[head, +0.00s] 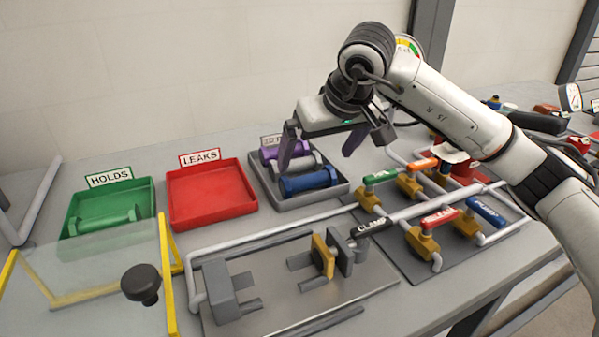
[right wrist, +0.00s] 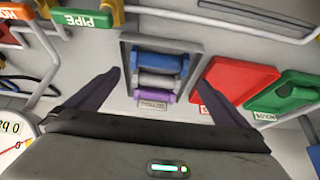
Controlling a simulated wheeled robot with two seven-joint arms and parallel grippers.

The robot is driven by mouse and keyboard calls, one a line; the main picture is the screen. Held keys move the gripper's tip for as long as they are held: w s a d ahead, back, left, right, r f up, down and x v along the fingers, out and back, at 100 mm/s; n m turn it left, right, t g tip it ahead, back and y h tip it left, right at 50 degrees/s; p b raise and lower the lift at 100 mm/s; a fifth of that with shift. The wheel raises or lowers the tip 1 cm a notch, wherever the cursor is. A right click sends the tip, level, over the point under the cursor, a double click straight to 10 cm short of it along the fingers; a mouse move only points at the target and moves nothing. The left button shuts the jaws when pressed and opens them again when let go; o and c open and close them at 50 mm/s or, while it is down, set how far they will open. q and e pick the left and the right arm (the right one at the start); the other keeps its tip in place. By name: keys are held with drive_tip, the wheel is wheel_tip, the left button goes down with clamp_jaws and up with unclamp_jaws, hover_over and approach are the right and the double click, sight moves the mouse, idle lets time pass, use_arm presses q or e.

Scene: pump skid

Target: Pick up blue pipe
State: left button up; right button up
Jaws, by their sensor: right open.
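The blue pipe (head: 309,182) lies in a grey tray (head: 345,188), at its near end, in front of a grey pipe (head: 297,165) and a purple pipe (head: 270,152). In the right wrist view the blue pipe (right wrist: 158,62) is at the far side of the three, between the fingers' directions. My right gripper (head: 322,150) is open and empty above the tray; its dark fingers (right wrist: 160,95) are spread wide in the right wrist view. It is apart from the pipes. My left gripper is not in view.
A red tray (head: 212,220) labelled LEAKS is empty. A green tray (head: 147,200) labelled HOLDS has a green pipe (head: 107,222). A clear yellow-edged guard (head: 163,262) stands front left. A clamp fixture (head: 330,262) and valve piping (head: 425,245) lie in front and right.

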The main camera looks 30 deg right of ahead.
sight(308, 176)
drive_tip(key=x, duration=0.3)
drive_tip(key=shift+s+f, duration=0.1)
drive_tip(key=shift+f, duration=0.3)
drive_tip(key=x, duration=0.5)
drive_tip(key=shift+w+f, duration=0.1)
drive_tip(key=shift+w, duration=0.35)
drive_tip(key=shift+d, duration=0.1)
drive_tip(key=c, duration=1.1)
